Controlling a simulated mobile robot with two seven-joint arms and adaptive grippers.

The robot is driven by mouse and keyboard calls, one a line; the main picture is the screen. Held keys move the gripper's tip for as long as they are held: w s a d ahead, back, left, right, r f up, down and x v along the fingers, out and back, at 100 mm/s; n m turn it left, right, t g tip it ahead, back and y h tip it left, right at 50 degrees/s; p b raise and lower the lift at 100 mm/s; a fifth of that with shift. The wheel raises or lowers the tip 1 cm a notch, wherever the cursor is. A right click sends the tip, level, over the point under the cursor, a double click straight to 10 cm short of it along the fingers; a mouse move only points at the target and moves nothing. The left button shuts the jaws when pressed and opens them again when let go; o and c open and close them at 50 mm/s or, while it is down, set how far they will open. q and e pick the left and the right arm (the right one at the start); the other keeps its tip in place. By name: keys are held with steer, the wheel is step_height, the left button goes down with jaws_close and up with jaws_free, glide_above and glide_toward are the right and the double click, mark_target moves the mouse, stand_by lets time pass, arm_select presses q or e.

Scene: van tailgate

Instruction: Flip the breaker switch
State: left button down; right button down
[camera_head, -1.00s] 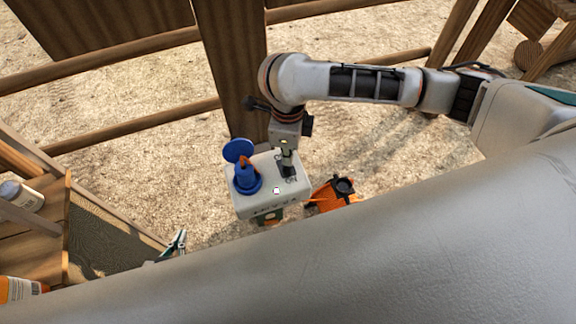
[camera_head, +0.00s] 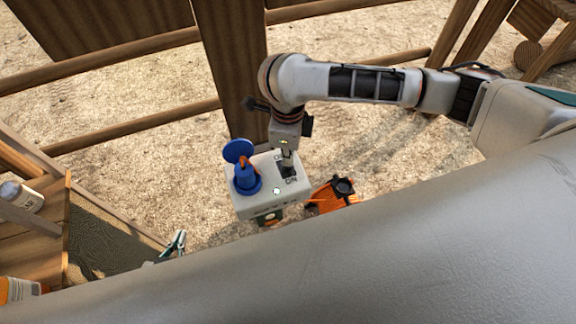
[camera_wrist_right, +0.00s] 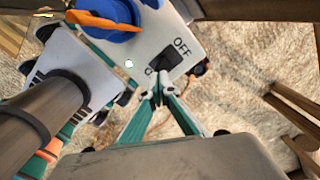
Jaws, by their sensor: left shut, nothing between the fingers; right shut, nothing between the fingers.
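The breaker switch (camera_head: 289,170) is a black rocker on top of a pale grey box (camera_head: 262,207), with OFF and ON lettering beside it. It also shows in the right wrist view (camera_wrist_right: 166,66) near the OFF lettering. My right gripper (camera_head: 287,158) points down at the switch from above. In the right wrist view its teal fingers (camera_wrist_right: 156,93) are shut, with their tips at the switch's near edge; I cannot tell whether they touch it. The switch's exact tilt is unclear. My left gripper (camera_head: 177,242) is shut and empty, low at left, partly hidden by my grey body.
A blue socket (camera_head: 247,180) with a raised round lid stands beside the switch on the box. An orange and black object (camera_head: 336,195) lies right of the box. A wooden post (camera_head: 235,75) rises behind it. Wooden shelving with a jar (camera_head: 22,197) stands at left.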

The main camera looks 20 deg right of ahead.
steer(key=shift+f+b, duration=0.45)
steer(key=shift+f, duration=0.55)
stand_by(0.7)
